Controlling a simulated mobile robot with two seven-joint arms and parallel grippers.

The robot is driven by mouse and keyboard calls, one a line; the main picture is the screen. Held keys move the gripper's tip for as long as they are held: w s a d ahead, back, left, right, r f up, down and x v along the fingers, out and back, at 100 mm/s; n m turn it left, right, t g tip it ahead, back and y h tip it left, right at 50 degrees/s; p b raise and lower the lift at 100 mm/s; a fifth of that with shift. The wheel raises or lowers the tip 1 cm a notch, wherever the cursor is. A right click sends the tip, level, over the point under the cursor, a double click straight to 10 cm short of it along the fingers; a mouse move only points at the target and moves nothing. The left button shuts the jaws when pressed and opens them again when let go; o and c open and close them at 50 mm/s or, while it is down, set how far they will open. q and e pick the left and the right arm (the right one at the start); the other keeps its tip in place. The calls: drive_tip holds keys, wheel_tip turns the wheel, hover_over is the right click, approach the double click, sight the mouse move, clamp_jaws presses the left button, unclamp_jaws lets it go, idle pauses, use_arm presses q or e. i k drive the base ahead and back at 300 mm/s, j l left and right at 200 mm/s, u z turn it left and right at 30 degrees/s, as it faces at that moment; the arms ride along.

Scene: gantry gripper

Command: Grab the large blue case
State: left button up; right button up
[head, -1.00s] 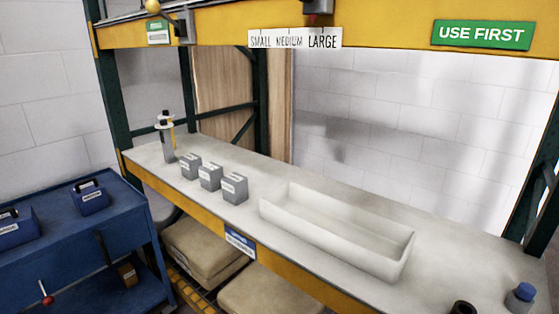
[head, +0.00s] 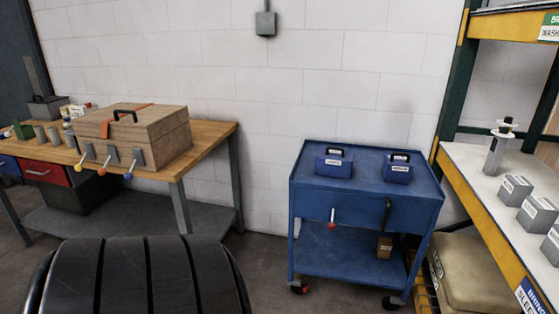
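Two blue cases with dark top handles stand upright on top of a blue cart (head: 322,216). The left blue case (head: 334,168) looks slightly wider than the right blue case (head: 397,174). Each has a white label on its front, too small to read surely, so I cannot tell from the labels which is the large one. Nothing touches either case from above. Neither of my grippers shows in the head view.
A wooden workbench (head: 212,139) with a wooden box (head: 155,139) stands at the left. A black ribbed, rounded object (head: 140,278) fills the lower left. A shelf rack (head: 457,181) with several grey blocks is at the right. Floor shows before the cart.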

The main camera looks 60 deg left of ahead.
sight(331, 162)
drive_tip(key=u, duration=1.6)
drive_tip(key=i, duration=0.5)
drive_tip(key=i+j+z, duration=0.15)
drive_tip(key=i, duration=0.35)
drive_tip(key=i+j, duration=0.15)
drive_tip(key=i, duration=0.35)
drive_tip(key=l+z, duration=0.05)
